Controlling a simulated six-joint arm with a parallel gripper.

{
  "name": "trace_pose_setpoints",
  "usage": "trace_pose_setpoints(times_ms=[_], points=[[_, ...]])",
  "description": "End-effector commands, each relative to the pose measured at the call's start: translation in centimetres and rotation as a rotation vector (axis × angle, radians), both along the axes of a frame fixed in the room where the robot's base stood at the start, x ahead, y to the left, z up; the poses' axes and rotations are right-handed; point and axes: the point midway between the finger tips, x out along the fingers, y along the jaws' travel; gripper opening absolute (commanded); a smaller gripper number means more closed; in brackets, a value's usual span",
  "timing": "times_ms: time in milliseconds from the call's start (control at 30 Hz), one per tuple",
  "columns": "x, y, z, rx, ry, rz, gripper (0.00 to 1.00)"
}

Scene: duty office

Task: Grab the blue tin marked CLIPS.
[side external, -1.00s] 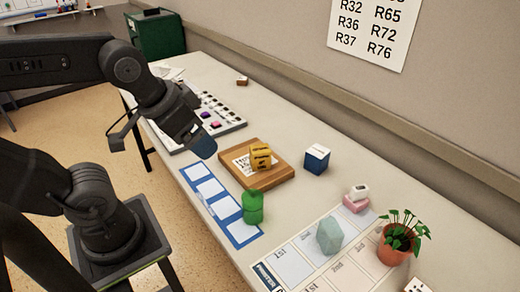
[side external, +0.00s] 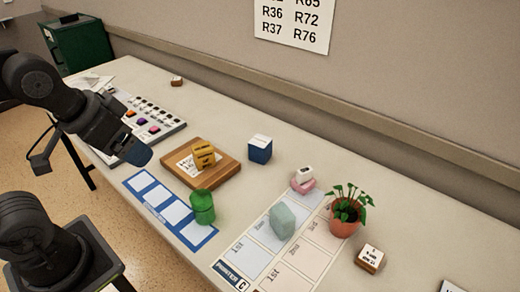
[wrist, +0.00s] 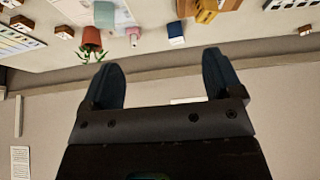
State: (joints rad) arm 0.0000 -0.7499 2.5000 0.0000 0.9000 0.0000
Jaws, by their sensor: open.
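A dark blue block-shaped tin with a white top (side external: 260,150) stands upright on the table, right of a wooden board; its marking is too small to read. It also shows upside down in the wrist view (wrist: 176,33), beyond my fingers and between them. My gripper (side external: 138,154) is left of the wooden board, above the table's near edge, well apart from the tin. In the wrist view my gripper (wrist: 160,82) has its two blue fingers spread wide with nothing between them.
The wooden board (side external: 226,172) carries a yellow block (side external: 203,155). A green object (side external: 203,207) stands on a blue-framed mat (side external: 143,183). A pale teal block (side external: 282,221), a pink item (side external: 303,184) and a potted plant (side external: 345,215) stand to the right. Table behind the tin is clear.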

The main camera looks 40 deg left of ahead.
Motion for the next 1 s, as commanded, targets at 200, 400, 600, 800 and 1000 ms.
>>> trace_pose_setpoints(times_ms=[200, 400, 600, 800, 1000], points=[[0.0, 0.0, 0.0, 0.000, 0.000, 0.000, 0.93], [0.0, 0.0, 0.0, 0.000, 0.000, 0.000, 0.94], [2.4, 0.1, 0.7, 0.000, 0.011, 0.015, 0.94], [9.5, 0.6, 1.5, -0.001, 0.036, 0.054, 0.94], [17.7, 1.1, -0.1, -0.002, 0.056, 0.094, 0.94]])
